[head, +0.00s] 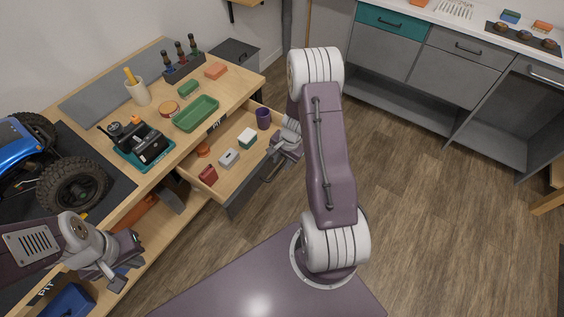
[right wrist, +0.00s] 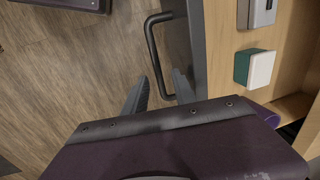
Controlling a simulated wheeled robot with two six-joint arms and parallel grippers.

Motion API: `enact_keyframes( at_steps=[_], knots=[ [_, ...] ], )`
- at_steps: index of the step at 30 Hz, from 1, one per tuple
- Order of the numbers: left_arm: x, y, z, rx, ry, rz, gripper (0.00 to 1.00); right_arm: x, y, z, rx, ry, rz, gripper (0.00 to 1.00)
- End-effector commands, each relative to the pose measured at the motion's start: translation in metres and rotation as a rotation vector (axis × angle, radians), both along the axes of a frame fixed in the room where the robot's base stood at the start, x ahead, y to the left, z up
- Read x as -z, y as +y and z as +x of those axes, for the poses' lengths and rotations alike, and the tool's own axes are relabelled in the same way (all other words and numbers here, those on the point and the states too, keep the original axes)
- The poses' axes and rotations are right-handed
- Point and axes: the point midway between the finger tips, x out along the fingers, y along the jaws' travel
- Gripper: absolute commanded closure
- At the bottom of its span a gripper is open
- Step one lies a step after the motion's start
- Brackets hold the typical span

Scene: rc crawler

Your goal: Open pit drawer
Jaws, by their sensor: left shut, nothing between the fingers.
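The pit drawer (head: 222,182) stands pulled out from the bench, below a dark PIT label (head: 217,123). It holds a purple cup (head: 263,119), a green-and-white block (head: 247,138), a grey box (head: 229,158) and a red item (head: 208,174). Its dark bar handle (right wrist: 153,50) shows on the grey front in the right wrist view. My right gripper (head: 278,160) is at the drawer front. In the wrist view its fingers (right wrist: 160,92) are apart, with the handle's near end between them; contact is unclear. My left gripper (head: 122,270) is shut and empty at lower left.
The wooden bench top (head: 100,108) carries a green tray (head: 196,113), a teal tray with a radio and battery (head: 145,150), and a bottle rack (head: 184,68). A blue crawler (head: 45,165) is at left. A second PIT label (head: 42,290) marks a blue bin (head: 68,301).

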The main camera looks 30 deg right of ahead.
Motion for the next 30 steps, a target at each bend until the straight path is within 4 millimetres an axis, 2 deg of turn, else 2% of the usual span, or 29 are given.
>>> enact_keyframes(
  at_steps=[1, 3, 6, 10, 14, 28, 30],
  knots=[
    [-0.01, 0.0, 0.0, 0.0, 0.0, 0.0, 1.0, -0.017, -0.002, -0.001, 0.002, -0.004, -0.002, 0.67],
    [-0.016, 0.0, 0.0, 0.0, 0.0, 0.0, 1.0, -0.034, -0.002, -0.004, 0.001, -0.004, -0.002, 0.67],
    [-0.023, 0.0, 0.0, 0.0, 0.0, 0.0, 1.0, -0.055, -0.004, -0.008, 0.001, -0.003, -0.002, 0.67],
    [-0.028, 0.0, 0.0, 0.0, 0.0, 0.0, 1.0, -0.072, -0.005, -0.011, 0.0, -0.003, -0.001, 0.67],
    [-0.029, 0.0, 0.0, 0.0, 0.0, 0.0, 1.0, -0.079, -0.006, -0.013, 0.001, -0.001, 0.001, 0.67],
    [-0.028, 0.0, 0.0, 0.0, 0.0, 0.0, 1.0, -0.078, -0.005, -0.013, -0.001, 0.0, 0.0, 0.67],
    [-0.032, 0.0, 0.0, 0.0, 0.0, 0.0, 1.0, -0.085, 0.002, -0.008, -0.025, -0.007, -0.003, 0.67]
  ],
)
